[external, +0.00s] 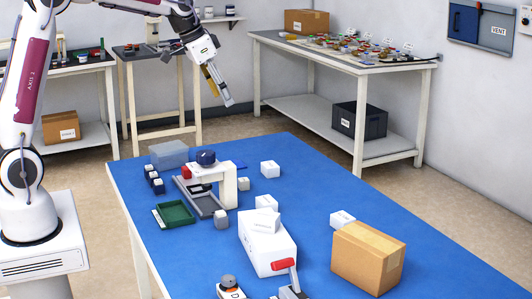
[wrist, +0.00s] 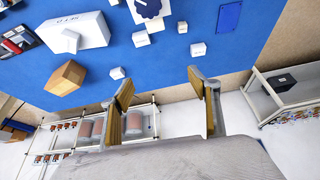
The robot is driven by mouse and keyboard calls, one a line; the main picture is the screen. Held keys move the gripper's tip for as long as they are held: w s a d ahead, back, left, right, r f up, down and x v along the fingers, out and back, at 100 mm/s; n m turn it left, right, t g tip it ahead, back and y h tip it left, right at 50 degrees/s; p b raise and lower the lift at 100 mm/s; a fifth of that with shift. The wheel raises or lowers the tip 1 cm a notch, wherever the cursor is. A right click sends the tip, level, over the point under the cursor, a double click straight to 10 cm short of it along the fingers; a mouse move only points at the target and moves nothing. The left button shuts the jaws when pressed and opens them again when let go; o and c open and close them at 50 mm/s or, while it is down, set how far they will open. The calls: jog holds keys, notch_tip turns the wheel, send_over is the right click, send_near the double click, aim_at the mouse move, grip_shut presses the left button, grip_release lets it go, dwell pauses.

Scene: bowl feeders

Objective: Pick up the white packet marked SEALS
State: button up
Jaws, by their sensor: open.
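Several small white packets lie on the blue table, and I cannot read which is marked SEALS. In the external view one (external: 270,169) is right of the white-framed press, one (external: 266,203) is behind the large white box, and one (external: 342,219) is beside the cardboard box. The wrist view shows small white packets too, one (wrist: 141,39) near the middle, one (wrist: 198,49) to its right and one (wrist: 117,72) near the table edge. My gripper (external: 218,86) is open and empty, high above and beyond the table's far end; its spread fingers (wrist: 160,83) frame no object closely.
A large white box (external: 267,248) with a white piece on top and a cardboard box (external: 368,258) stand on the table. A press (external: 226,184), a green tray (external: 174,215) and a grey box (external: 169,154) stand at the left. The table's far right is clear.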

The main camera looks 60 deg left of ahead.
jog(key=w+a+f, duration=0.7)
jog(key=w+f, duration=0.2)
jog(key=w, duration=0.2)
send_near(265, 165)
jog(key=f, duration=0.1)
jog(key=shift+w+a+f, duration=0.25)
jog(key=shift+w+f, duration=0.15)
jog(key=shift+w, duration=0.05)
jog(key=shift+x, duration=1.3)
jog(key=shift+d+f, duration=0.1)
jog(key=shift+f, duration=0.05)
jog(key=shift+d+x, duration=0.15)
jog(key=shift+x, duration=1.1)
jog(key=shift+d+x, duration=0.1)
jog(key=shift+x, duration=1.1)
jog(key=c, duration=1.2)
